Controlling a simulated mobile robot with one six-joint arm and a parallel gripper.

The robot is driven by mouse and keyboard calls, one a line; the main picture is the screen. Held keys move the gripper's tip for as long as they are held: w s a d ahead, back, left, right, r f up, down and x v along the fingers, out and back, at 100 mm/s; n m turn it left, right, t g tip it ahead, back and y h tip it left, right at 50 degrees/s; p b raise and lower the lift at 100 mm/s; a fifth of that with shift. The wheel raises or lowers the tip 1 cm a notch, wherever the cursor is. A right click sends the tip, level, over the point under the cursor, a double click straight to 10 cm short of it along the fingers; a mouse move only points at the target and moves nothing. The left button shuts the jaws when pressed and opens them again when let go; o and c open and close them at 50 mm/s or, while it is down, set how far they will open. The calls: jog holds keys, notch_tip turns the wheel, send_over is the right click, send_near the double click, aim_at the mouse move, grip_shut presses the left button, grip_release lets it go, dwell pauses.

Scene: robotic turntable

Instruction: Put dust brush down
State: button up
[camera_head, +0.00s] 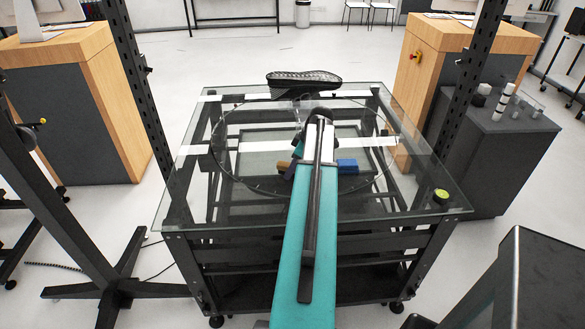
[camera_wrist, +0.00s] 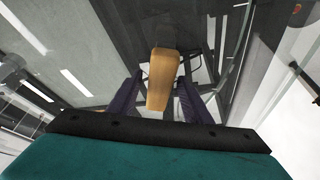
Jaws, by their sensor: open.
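A tan, wood-coloured block, which looks like the dust brush (camera_wrist: 162,80), shows in the wrist view between the two dark fingers of my gripper (camera_wrist: 160,84). The fingers stand apart, with the brush between them; whether either touches it I cannot tell. In the head view a tan end of the brush (camera_head: 283,166) shows just left of my arm, low over the glass turntable (camera_head: 225,150). My arm hides the rest of it and my fingers there. Whether the brush rests on the glass is unclear.
A blue block (camera_head: 347,166) shows right of my arm; whether it belongs to the brush is unclear. A yellow-green button (camera_head: 440,196) sits at the right edge. The glass at front left is clear.

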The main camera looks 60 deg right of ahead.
jog(key=b+v, duration=0.2)
jog(key=v, duration=1)
dwell(0.9)
